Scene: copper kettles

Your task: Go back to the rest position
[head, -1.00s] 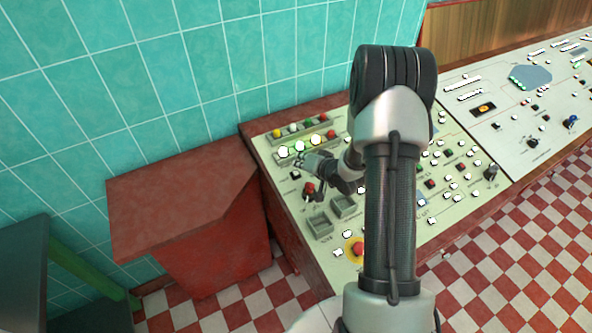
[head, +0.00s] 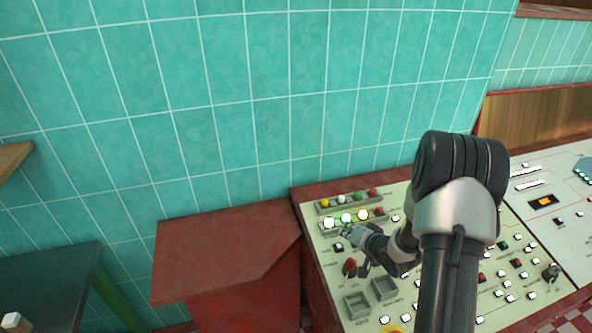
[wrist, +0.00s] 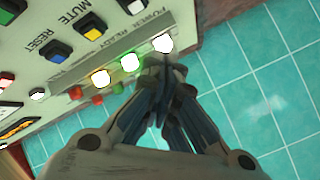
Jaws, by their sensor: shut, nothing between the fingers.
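My gripper (head: 350,231) is over the upper left part of a cream control panel (head: 330,268) in the head view. It is close to a row of lit lamps, with a white lamp (head: 329,222) just to its left. In the wrist view my gripper (wrist: 166,62) has its fingertips together and empty, beside the lit white lamp (wrist: 162,43) near the POWER and READY labels. I cannot tell whether the fingertips touch the panel. My arm covers part of the panel.
A red slanted cabinet (head: 225,250) stands left of the panel, and a dark table (head: 45,285) is at the far left. A teal tiled wall (head: 250,110) rises behind. A red knob (head: 349,266) and grey square buttons sit below my gripper.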

